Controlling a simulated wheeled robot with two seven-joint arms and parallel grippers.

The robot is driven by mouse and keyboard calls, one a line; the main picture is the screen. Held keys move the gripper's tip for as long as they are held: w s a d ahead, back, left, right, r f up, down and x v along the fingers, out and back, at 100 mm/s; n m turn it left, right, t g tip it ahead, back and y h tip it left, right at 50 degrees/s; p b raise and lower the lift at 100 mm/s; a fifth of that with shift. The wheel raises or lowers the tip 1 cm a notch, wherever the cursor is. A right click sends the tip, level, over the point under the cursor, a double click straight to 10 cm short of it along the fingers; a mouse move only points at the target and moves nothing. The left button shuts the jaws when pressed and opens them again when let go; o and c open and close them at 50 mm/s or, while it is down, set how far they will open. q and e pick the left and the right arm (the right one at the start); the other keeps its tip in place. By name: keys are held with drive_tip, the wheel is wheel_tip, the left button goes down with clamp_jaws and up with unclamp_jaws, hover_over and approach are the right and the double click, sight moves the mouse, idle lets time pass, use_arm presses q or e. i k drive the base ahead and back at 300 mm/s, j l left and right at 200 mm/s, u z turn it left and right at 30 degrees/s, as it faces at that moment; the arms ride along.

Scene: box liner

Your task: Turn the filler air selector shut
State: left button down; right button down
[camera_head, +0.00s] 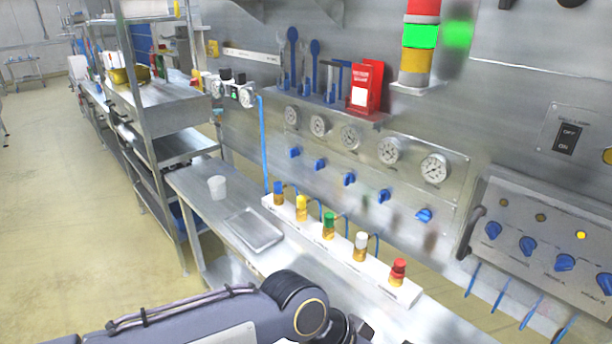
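A steel wall panel holds a row of round gauges with blue knobs below them, among them a left knob (294,152), a middle knob (349,179) and a right knob (424,215). The right knob looks turned differently from the others. A grey control box at the right (540,208) carries more blue selector knobs, such as its leftmost one (493,230). The labels are too small to read, so I cannot tell which knob is the filler air selector. My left arm crosses the bottom of the view; its gripper is out of view. My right gripper is not in view.
A white strip with several coloured-top fittings (329,226) stands on the steel bench (196,185) below the panel. A white cup (217,187) and a metal tray (254,229) are on the bench. A red holder (367,88) and signal tower (419,38) stand above.

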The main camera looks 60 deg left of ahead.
sight(319, 164)
drive_tip(key=u, duration=1.6)
drive_tip(key=i+j+z, duration=0.15)
drive_tip(key=i+j, duration=0.15)
drive_tip(key=j, duration=0.2)
drive_tip(key=i+j+z, duration=0.15)
drive_tip(key=j, duration=0.45)
drive_tip(key=i+j+z, duration=0.1)
drive_tip(key=i+j, duration=0.25)
drive_tip(key=j, duration=0.2)
drive_tip(key=i+j+z, duration=0.15)
drive_tip(key=j, duration=0.45)
drive_tip(key=i+j+z, duration=0.15)
drive_tip(key=j, duration=0.5)
drive_tip(key=i+j+z, duration=0.15)
drive_tip(key=j, duration=0.5)
drive_tip(key=i+j+z, duration=0.15)
drive_tip(key=j, duration=0.5)
drive_tip(key=i+j+z, duration=0.1)
drive_tip(key=j, duration=0.6)
